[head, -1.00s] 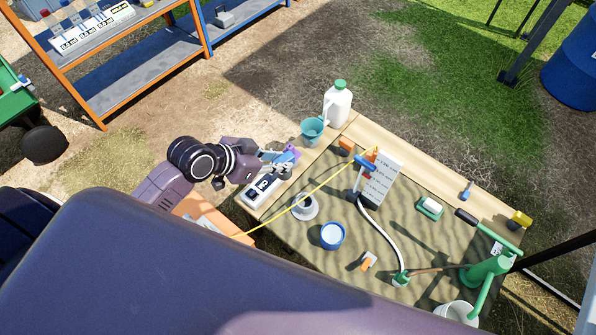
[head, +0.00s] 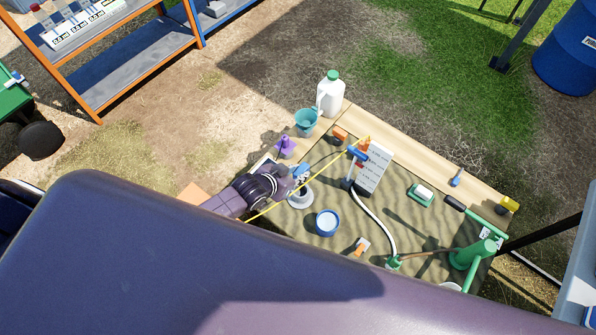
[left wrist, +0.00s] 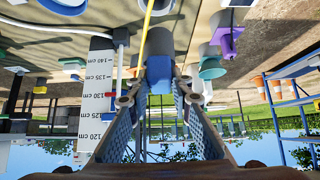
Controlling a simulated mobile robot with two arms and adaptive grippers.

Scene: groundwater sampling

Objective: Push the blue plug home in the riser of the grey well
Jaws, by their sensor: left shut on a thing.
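My left gripper (head: 300,178) is over the grey well (head: 300,199) on the table, and its arm hides part of the well. In the left wrist view, which looks upside down, the gripper (left wrist: 160,98) is shut on the blue plug (left wrist: 159,74). The plug lines up with the grey riser (left wrist: 159,42) and overlaps its mouth in the picture. I cannot tell whether it sits inside or only touches. My right gripper is not in view.
A yellow line (head: 320,171) passes close to my left gripper toward the white scale board (head: 373,168). A green pump (head: 473,254) stands farther right.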

